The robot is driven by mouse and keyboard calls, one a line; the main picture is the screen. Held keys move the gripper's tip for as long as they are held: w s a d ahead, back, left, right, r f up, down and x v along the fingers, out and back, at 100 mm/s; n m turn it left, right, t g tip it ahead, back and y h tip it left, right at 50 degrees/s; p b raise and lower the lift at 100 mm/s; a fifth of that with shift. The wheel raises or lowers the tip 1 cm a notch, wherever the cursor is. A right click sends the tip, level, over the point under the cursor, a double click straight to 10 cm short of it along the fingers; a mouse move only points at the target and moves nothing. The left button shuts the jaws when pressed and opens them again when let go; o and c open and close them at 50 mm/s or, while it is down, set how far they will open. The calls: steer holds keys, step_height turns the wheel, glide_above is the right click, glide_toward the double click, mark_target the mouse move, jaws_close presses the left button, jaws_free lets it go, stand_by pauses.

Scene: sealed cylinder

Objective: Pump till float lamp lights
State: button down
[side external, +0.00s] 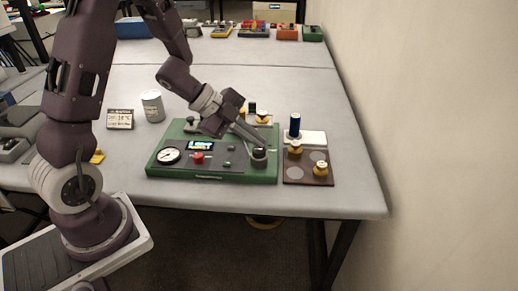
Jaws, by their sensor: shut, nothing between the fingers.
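A green control box (212,176) stands on the table with a round white gauge (168,156), a red knob (198,158) and a small lit display (200,146). A dark round-topped cylinder (259,155) rises at the box's right front corner; it may be the pump. My gripper (257,143) is shut and empty, reaching down from the upper left with its fingertips just above or at this cylinder's top; contact cannot be told. Small dark green parts sit beside the display. I cannot tell which one is the float lamp or whether it is lit.
Right of the box, a brown tray (308,181) holds brass-coloured pieces; a blue cylinder (295,125) stands by a white block (311,138) behind it. Boxes line the back. The right front table is clear.

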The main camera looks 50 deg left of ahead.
steer(key=shift+f, duration=0.85)
stand_by(0.5)
steer(key=shift+r, duration=1.3)
steer(key=shift+r, duration=2.5)
steer(key=shift+r, duration=0.1)
step_height(320, 180, up, 14)
glide_above(255, 149)
steer(key=w+a, duration=0.4)
steer(key=w, duration=0.2)
steer(key=shift+s, duration=0.1)
